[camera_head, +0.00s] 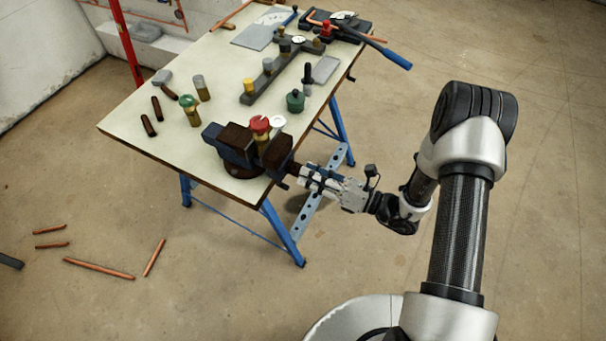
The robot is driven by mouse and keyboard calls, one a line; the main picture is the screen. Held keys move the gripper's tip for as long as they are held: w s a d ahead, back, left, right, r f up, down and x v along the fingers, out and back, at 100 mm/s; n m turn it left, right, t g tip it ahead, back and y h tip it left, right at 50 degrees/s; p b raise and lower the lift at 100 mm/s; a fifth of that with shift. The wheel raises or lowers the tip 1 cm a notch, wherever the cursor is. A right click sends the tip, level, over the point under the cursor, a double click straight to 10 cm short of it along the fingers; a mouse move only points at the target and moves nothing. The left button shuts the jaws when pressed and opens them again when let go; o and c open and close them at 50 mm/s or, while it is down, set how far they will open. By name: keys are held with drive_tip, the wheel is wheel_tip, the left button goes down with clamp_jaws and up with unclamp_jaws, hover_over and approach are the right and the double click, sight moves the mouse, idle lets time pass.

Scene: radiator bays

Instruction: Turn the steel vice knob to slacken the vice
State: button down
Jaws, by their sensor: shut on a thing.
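The vice (231,146), dark blue and brown, is mounted at the near right corner of the workbench. A brass valve with a red cap (260,124) stands upright at its jaws; I cannot tell how firmly it is held. My gripper (306,177) reaches in from the right to the front end of the vice, just off the bench edge. It is shut on the steel vice knob, which is mostly hidden by the fingers.
The bench (140,115) carries a green-capped valve (188,103), a green pot (295,101), a dark rack (268,80) with several fittings and a blue-handled tool (390,56). Copper pipe offcuts (98,268) lie on the floor at left. The floor at right is clear.

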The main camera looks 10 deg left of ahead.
drive_tip(key=n+b, duration=0.3)
drive_tip(key=n, duration=0.5)
drive_tip(key=shift+r, duration=0.1)
drive_tip(key=c, duration=1.8)
unclamp_jaws()
drive_tip(key=o, duration=0.3)
drive_tip(key=shift+a, duration=0.15)
